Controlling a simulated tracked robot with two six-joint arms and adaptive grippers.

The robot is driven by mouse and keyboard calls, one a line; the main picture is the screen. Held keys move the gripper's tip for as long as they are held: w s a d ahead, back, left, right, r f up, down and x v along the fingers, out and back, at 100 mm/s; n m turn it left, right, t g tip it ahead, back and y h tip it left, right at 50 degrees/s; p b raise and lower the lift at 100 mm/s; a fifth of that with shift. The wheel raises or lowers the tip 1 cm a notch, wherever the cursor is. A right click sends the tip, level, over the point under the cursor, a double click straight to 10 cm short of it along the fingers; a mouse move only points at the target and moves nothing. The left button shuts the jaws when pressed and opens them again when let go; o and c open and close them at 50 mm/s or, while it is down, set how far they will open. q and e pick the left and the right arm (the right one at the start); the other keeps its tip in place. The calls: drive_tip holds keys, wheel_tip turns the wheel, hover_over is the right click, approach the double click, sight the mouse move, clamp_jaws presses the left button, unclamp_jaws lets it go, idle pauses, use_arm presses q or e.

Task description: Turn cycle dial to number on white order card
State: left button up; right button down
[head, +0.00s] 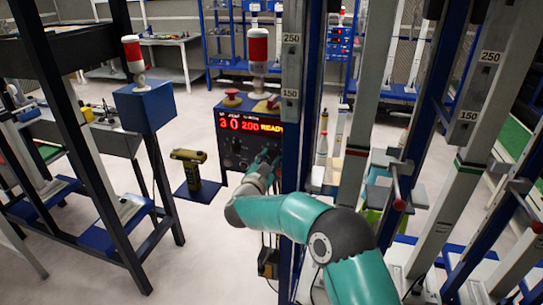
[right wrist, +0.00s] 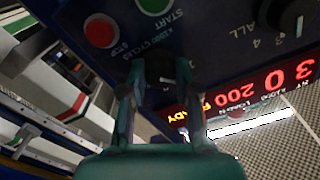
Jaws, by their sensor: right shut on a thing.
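The blue control box shows a lit red display (head: 250,124) reading "3 0 200 READY" in the head view. My right gripper (head: 265,160) is at its front panel, small and partly hidden by my teal arm. In the right wrist view the panel is upside down, and my right gripper (right wrist: 161,80) is shut on a dark dial (right wrist: 161,72) beside the "x100 CYCLES" label. The dial's pointer and scale are mostly hidden by the fingers. The display (right wrist: 250,88) also shows there. I cannot make out a readable white order card. My left gripper is not in view.
A green START button (right wrist: 154,5) and a red STOP button (right wrist: 100,31) lie close to the dial. Another black knob (right wrist: 287,14) is at the right. In the head view a blue-and-grey upright (head: 290,120) stands close beside my right arm.

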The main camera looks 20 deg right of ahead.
drive_tip(key=shift+a+f+n+p, duration=0.15)
drive_tip(key=shift+f+n+p, duration=0.35)
drive_tip(key=shift+n, duration=0.8)
drive_tip(key=shift+s+f, duration=0.1)
drive_tip(key=c, duration=0.9)
unclamp_jaws()
drive_tip(key=shift+o, duration=0.3)
drive_tip(key=shift+r, duration=0.25)
drive_tip(key=shift+r, duration=0.1)
drive_tip(key=v, duration=1.1)
drive_tip(key=shift+s+a, duration=0.2)
drive_tip(key=shift+s, duration=0.1)
